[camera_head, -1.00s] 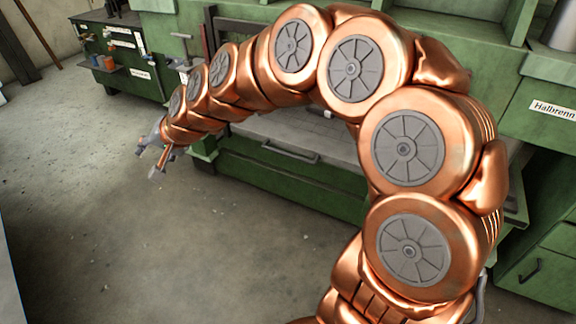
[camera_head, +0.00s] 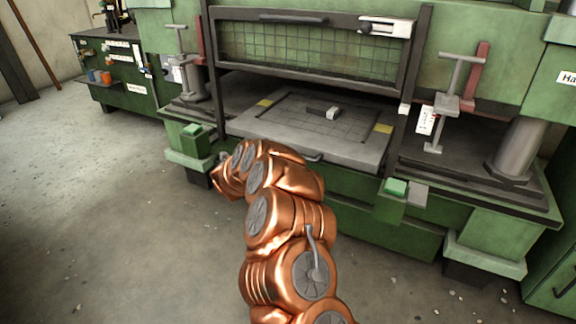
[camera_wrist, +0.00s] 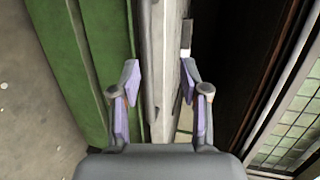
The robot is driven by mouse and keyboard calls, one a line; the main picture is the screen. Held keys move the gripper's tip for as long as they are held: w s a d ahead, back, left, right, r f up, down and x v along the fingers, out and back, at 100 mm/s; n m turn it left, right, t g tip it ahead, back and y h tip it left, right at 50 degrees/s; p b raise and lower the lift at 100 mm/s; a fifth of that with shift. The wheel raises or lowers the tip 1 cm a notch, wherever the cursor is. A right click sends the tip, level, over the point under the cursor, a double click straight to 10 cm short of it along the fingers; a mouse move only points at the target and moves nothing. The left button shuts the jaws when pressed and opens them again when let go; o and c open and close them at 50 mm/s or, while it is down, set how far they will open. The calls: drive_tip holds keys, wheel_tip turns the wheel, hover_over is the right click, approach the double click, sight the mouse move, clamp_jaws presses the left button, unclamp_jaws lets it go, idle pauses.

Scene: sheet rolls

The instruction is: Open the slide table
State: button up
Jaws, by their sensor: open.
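The slide table (camera_head: 255,124) is a grey plate with a marked grid, lying under the raised mesh guard of the green machine. A grey handle (camera_head: 300,156) shows at its front edge, partly behind my arm. In the head view my arm reaches toward the table's front left, and my gripper is hidden there. In the wrist view my gripper (camera_wrist: 158,85) is open and empty. A long grey edge (camera_wrist: 158,35), probably the table's front, runs between its fingers in the picture. I cannot tell whether they touch it.
A small block (camera_head: 324,112) lies on the table. The mesh guard (camera_head: 310,48) hangs above it. Green boxes stand at the front left (camera_head: 190,138) and front right (camera_head: 397,188). The floor at left is clear.

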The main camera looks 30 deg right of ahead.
drive_tip(key=d+f, duration=0.1)
drive_tip(key=d, duration=0.2)
drive_tip(key=d+f+m+g+h+b, duration=0.1)
drive_tip(key=d+f, duration=0.1)
drive_tip(key=d, duration=0.2)
drive_tip(key=d+f+m+h+b, duration=0.1)
drive_tip(key=d, duration=0.2)
drive_tip(key=shift+w+d+f+g, duration=0.15)
drive_tip(key=shift+w+f+g, duration=0.15)
drive_tip(key=shift+f+g, duration=0.1)
drive_tip(key=shift+w+d, duration=0.25)
drive_tip(key=shift+d, duration=0.1)
clamp_jaws()
